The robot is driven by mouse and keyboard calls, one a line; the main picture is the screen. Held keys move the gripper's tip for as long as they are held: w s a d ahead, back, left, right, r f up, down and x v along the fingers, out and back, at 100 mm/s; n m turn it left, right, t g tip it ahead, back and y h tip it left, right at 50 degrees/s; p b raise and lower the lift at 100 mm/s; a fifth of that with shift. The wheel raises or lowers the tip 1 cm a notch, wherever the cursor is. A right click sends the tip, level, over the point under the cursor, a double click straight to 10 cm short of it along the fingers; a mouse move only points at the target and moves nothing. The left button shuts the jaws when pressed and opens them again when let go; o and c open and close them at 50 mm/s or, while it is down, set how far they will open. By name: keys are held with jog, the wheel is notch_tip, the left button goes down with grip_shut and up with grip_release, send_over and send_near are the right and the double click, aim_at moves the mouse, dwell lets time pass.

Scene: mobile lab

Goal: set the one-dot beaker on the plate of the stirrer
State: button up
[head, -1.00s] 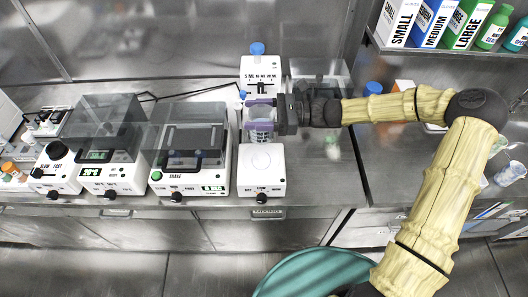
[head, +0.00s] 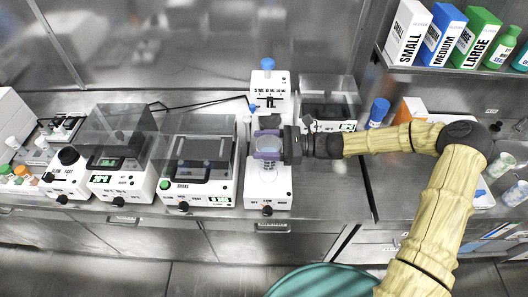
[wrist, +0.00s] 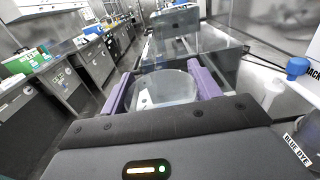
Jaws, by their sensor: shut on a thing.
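A clear beaker (head: 268,166) is held upright between the purple fingers of my gripper (head: 267,148), which are shut on its sides. Its round rim (wrist: 168,88) shows between the fingers in the wrist view. I cannot make out dots on it. The white stirrer (head: 268,200), with a black knob on its front, is directly under the beaker. The beaker covers much of its plate. I cannot tell whether the beaker's base touches the plate.
A shaker (head: 198,188) with a clear lid stands just left of the stirrer. A blue-topped dispenser (head: 267,80) stands behind it. A lidded device (head: 330,110) is at the back right. The bench right of the stirrer is clear.

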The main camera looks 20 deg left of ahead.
jog(key=shift+f, duration=1.9)
jog(key=shift+a+f, duration=0.1)
jog(key=shift+f, duration=0.1)
jog(key=o, duration=1.3)
jog(key=shift+o, duration=0.2)
jog(key=shift+d+r, duration=0.15)
jog(key=shift+d, duration=0.1)
jog(key=b+v, duration=0.2)
jog(key=v, duration=0.9)
jog(key=shift+w+d, duration=0.15)
jog(key=shift+d, duration=0.15)
